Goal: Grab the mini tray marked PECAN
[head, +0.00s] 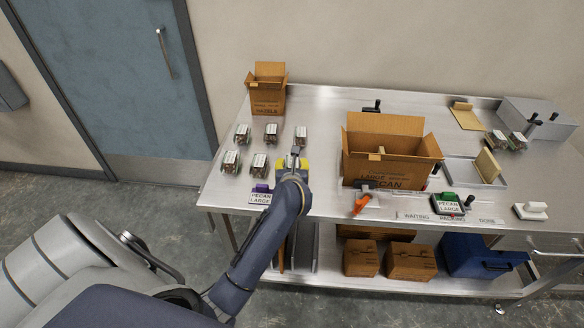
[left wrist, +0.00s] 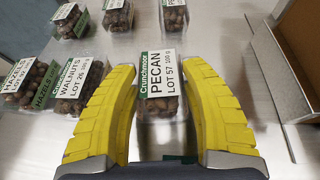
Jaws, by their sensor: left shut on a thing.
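The mini tray marked PECAN (left wrist: 160,88) is a clear clamshell of brown nuts with a white label reading PECAN, LOT 57 and a green Crunchmoor band. My left gripper (left wrist: 155,68) has its yellow fingers on either side of this tray and is shut on it. In the head view my left gripper (head: 293,163) is at the near right of the group of trays, and my arm hides most of the held tray. I cannot tell whether the tray touches the table. My right gripper is not in view.
A WALNUTS tray (left wrist: 80,88) and another tray (left wrist: 30,82) stand left of the fingers; more trays stand behind. A large open carton (head: 385,165) stands to the right, a small open carton (head: 268,98) at the back left.

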